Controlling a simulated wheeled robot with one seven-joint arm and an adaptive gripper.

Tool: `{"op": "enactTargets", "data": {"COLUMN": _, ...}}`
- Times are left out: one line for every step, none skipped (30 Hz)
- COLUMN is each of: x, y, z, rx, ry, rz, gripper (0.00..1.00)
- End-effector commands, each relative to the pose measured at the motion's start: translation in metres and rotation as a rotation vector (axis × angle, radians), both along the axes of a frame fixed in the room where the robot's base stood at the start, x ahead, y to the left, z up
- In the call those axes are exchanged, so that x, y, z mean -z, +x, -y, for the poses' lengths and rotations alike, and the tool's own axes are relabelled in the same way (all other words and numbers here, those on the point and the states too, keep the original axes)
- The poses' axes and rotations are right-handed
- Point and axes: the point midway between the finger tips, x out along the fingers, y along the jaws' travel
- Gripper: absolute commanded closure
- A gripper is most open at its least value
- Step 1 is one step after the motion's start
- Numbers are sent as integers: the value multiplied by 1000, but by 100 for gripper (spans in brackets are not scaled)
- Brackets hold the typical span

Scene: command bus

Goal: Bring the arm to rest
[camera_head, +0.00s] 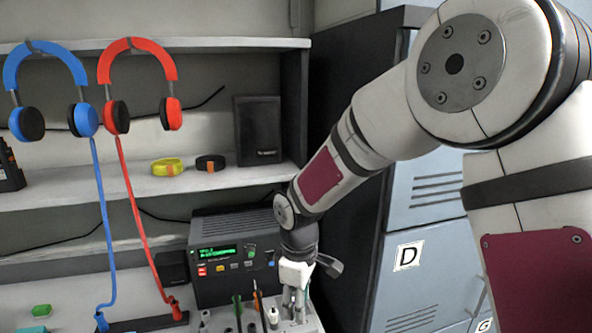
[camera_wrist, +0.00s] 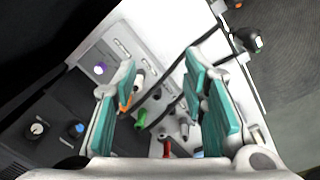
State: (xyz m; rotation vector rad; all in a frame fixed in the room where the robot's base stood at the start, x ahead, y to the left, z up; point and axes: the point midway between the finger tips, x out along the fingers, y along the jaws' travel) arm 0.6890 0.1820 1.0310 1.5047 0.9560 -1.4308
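My arm reaches from the right of the head view down to the shelf unit. My gripper (camera_head: 296,298) is low over a light panel or rack (camera_head: 310,324) in front of the radio set. In the wrist view my gripper (camera_wrist: 160,95) has its teal-padded fingers spread wide apart, with nothing held between them. Below and between the fingers are a green piece (camera_wrist: 142,119), a red piece (camera_wrist: 167,148) and an orange piece (camera_wrist: 125,104) on the panel. Whether the fingers touch any of these I cannot tell.
A black radio (camera_head: 235,258) with a green display stands behind my gripper. Blue headphones (camera_head: 45,85) and red headphones (camera_head: 138,80) hang at left. Yellow (camera_head: 167,167) and black (camera_head: 211,163) rolls and a black speaker (camera_head: 257,130) are on the shelf. Blue-grey lockers (camera_head: 422,195) stand right.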

Motion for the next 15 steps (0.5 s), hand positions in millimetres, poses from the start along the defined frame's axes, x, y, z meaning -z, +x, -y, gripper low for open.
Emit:
{"op": "enactTargets", "data": {"x": -8, "y": -1, "z": 5, "rx": 19, "ry": -1, "rz": 9, "gripper": 61}}
{"op": "enactTargets", "data": {"x": -12, "y": -2, "z": 8, "rx": 29, "ry": -1, "rz": 13, "gripper": 61}}
{"op": "enactTargets", "data": {"x": -17, "y": -4, "z": 12, "rx": 46, "ry": -3, "rz": 20, "gripper": 61}}
{"op": "enactTargets", "data": {"x": -22, "y": -5, "z": 15, "rx": 59, "ry": -2, "rz": 26, "gripper": 61}}
{"op": "enactTargets", "data": {"x": -27, "y": -6, "z": 19, "rx": 74, "ry": -2, "rz": 32, "gripper": 61}}
{"op": "enactTargets", "data": {"x": -34, "y": -8, "z": 23, "rx": 94, "ry": -3, "rz": 40, "gripper": 61}}
{"op": "enactTargets", "data": {"x": -39, "y": -10, "z": 27, "rx": 110, "ry": -2, "rz": 46, "gripper": 61}}
{"op": "enactTargets", "data": {"x": -45, "y": -12, "z": 31, "rx": 127, "ry": -1, "rz": 54, "gripper": 61}}
{"op": "enactTargets", "data": {"x": -53, "y": -15, "z": 36, "rx": 152, "ry": 0, "rz": 64, "gripper": 61}}
{"op": "enactTargets", "data": {"x": -60, "y": -18, "z": 41, "rx": 172, "ry": 1, "rz": 71, "gripper": 61}}
{"op": "enactTargets", "data": {"x": -67, "y": -20, "z": 46, "rx": 195, "ry": 2, "rz": 80, "gripper": 61}}
{"op": "enactTargets", "data": {"x": -77, "y": -25, "z": 53, "rx": 228, "ry": 4, "rz": 93, "gripper": 61}}
{"op": "enactTargets", "data": {"x": -85, "y": -30, "z": 60, "rx": 256, "ry": 7, "rz": 104, "gripper": 61}}
{"op": "enactTargets", "data": {"x": -94, "y": -35, "z": 66, "rx": 288, "ry": 10, "rz": 116, "gripper": 61}}
{"op": "enactTargets", "data": {"x": -105, "y": -42, "z": 75, "rx": 330, "ry": 16, "rz": 132, "gripper": 61}}
